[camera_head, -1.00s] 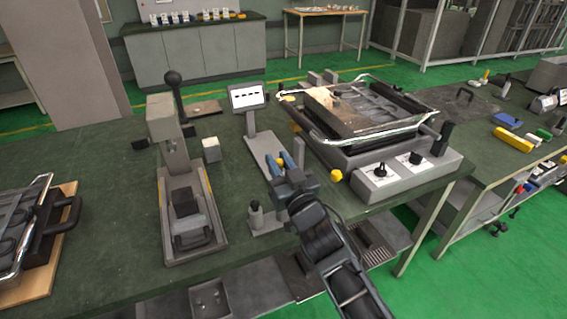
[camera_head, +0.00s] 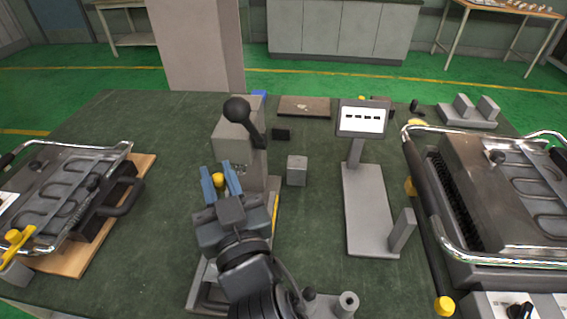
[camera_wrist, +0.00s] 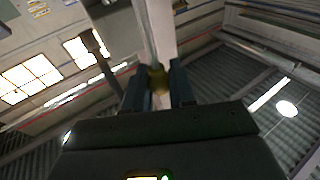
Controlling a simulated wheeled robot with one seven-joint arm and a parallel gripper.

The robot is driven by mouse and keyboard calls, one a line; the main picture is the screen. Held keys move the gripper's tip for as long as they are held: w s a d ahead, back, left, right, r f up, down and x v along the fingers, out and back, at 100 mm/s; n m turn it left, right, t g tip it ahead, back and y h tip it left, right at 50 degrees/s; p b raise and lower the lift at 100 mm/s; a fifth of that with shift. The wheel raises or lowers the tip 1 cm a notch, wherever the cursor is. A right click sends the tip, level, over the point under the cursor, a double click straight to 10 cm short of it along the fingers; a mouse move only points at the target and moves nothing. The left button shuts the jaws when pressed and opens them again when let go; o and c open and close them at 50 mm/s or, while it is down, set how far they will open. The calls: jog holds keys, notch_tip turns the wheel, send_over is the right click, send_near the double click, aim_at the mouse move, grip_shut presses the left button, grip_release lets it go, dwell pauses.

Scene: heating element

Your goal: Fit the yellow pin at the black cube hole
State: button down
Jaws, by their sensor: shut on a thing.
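My gripper (camera_head: 221,180) is shut on the yellow pin (camera_head: 219,180), whose rounded end shows between the blue fingers in the head view. The pin (camera_wrist: 158,79) also shows between the two dark fingers in the wrist view. The gripper is in front of the grey lever press (camera_head: 236,145) and overlaps its lower part. The black cube on the press base is hidden behind my gripper and arm, so I cannot see its hole. I cannot tell the gap between pin and press.
A display stand (camera_head: 370,210) is further right, beside a large heating-plate machine (camera_head: 500,200). A similar unit on a wooden board (camera_head: 140,178) is left. Green table lies bare between.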

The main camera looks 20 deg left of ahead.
jog(key=shift+s+a+r, duration=0.1)
jog(key=shift+a+r, duration=0.1)
jog(key=shift+a, duration=0.05)
jog(key=shift+f+b, duration=0.15)
jog(key=shift+b, duration=0.15)
notch_tip(320, 180, down, 6)
jog(key=b, duration=0.5)
jog(key=shift+r+b, duration=0.2)
jog(key=shift+b, duration=0.15)
jog(key=shift+f+b, duration=2.95)
jog(key=shift+b, duration=0.35)
dwell(1.4)
jog(key=shift+r, duration=0.15)
jog(key=shift+r+p, duration=2.15)
jog(key=shift+r, duration=0.35)
